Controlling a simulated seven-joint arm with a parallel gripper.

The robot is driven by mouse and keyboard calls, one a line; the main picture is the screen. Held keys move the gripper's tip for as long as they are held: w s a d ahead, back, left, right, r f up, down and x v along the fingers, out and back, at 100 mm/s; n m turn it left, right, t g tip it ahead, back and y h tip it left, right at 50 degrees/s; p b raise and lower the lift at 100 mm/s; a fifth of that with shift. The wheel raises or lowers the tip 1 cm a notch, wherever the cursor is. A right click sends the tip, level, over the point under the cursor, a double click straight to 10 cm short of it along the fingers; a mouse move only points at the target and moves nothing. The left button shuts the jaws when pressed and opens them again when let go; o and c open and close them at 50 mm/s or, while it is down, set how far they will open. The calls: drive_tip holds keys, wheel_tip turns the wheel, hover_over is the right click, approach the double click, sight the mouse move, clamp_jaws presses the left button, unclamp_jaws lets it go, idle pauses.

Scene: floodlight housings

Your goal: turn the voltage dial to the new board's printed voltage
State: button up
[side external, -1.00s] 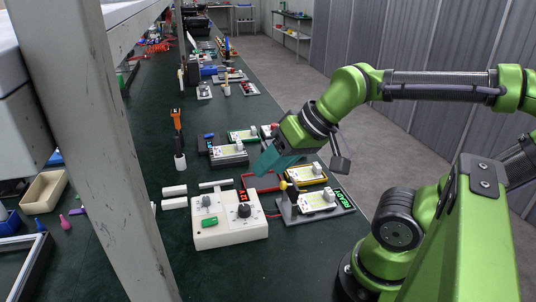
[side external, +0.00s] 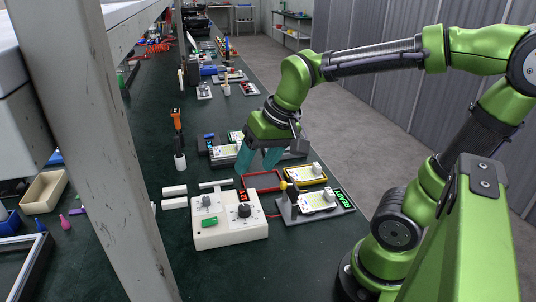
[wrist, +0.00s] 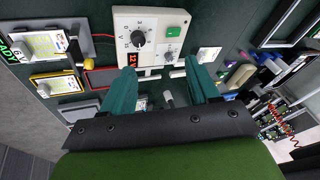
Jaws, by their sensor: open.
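The cream power box (side external: 230,236) stands on the bench, with a black voltage dial (side external: 244,210) and a small red display (side external: 243,196). The wrist view shows the dial (wrist: 138,38) with a scale around it, and the display (wrist: 132,61) seems to read 12 V. A pale board (side external: 318,203) sits in the grey fixture right of the box, beside a green READY display (side external: 346,198). I cannot read its printed voltage for certain. My gripper (side external: 255,168) is open and empty, pointing down behind the box, apart from the dial.
An empty red tray (side external: 262,187) and a yellow tray holding a board (side external: 306,174) lie behind the fixture. Other boards (side external: 228,151) lie near the gripper. The box also has a green button (side external: 209,222) and a grey knob (side external: 206,201). White bars (side external: 174,190) lie left.

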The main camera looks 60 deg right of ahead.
sight(244, 208)
drive_tip(key=w+d+f+m+g+h, duration=0.1)
drive_tip(key=w+d+m+g, duration=0.2)
drive_tip(key=w+m+g, duration=0.35)
wheel_tip(244, 208, down, 16)
drive_tip(key=m+t, duration=0.1)
drive_tip(key=m, duration=0.2)
drive_tip(key=shift+f+t, duration=0.1)
drive_tip(key=shift+t, duration=0.15)
drive_tip(key=c, duration=1)
